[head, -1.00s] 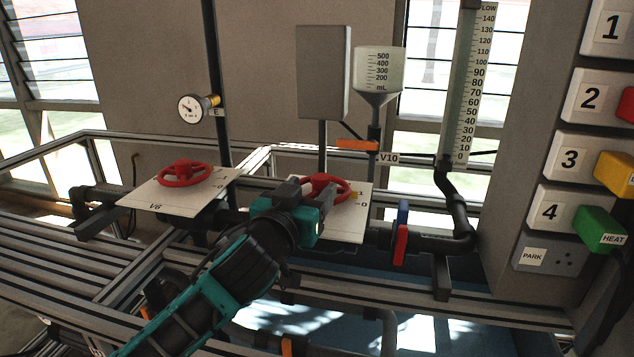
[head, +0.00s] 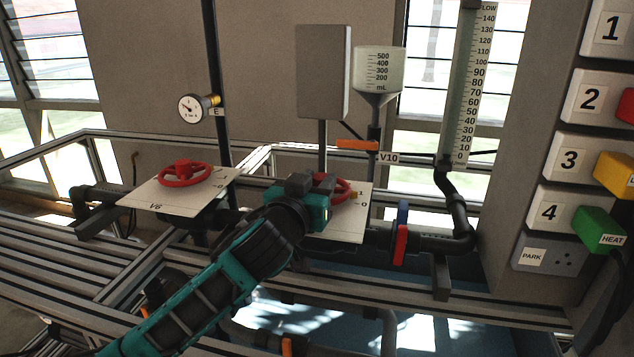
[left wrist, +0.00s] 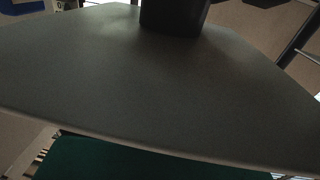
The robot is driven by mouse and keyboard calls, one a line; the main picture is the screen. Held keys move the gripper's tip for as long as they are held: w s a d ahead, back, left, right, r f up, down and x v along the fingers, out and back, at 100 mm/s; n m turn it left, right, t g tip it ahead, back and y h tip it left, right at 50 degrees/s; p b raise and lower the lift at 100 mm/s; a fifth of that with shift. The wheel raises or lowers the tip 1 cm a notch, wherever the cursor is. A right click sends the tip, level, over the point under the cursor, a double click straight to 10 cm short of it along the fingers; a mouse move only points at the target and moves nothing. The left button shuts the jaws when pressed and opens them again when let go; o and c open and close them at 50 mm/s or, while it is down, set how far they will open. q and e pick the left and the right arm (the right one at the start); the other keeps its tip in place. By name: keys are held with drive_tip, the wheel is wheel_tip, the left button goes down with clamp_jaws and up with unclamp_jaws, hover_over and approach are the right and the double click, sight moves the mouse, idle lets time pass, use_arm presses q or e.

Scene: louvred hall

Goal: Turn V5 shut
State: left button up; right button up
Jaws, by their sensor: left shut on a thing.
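A red handwheel (head: 345,190) sits on a white plate (head: 352,229) in the middle of the head view. The plate bears the marks 1 and 0, with a small yellow piece at the wheel's right edge. My left gripper (head: 320,185) is shut on this wheel and covers its left part. No V5 label shows; the plate's left part is hidden behind my gripper. In the left wrist view a large grey-green surface fills most of the picture, and I cannot tell what it is. My right gripper is not in view.
A second red handwheel (head: 184,174) stands to the left on a plate marked V6 (head: 155,200). Right of my gripper are a red lever (head: 400,245) and a black pipe (head: 458,215). An orange lever (head: 357,145) by the V10 label is behind. Metal rails run in front.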

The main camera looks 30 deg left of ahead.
use_arm(q)
drive_tip(key=c, duration=0.4)
drive_tip(key=shift+a+r+m+h+p, duration=0.15)
drive_tip(key=shift+m+h+p, duration=0.25)
drive_tip(key=shift+h+p, duration=0.25)
drive_tip(key=shift+m+h+p, duration=0.4)
drive_tip(key=shift+h+p, duration=0.05)
drive_tip(key=shift+h, duration=0.2)
drive_tip(key=o, duration=1)
drive_tip(key=shift+o, duration=0.2)
drive_tip(key=shift+s, duration=0.1)
drive_tip(key=s+b, duration=0.1)
drive_tip(key=s, duration=1.1)
drive_tip(key=shift+s+a, duration=0.15)
drive_tip(key=shift+s, duration=0.2)
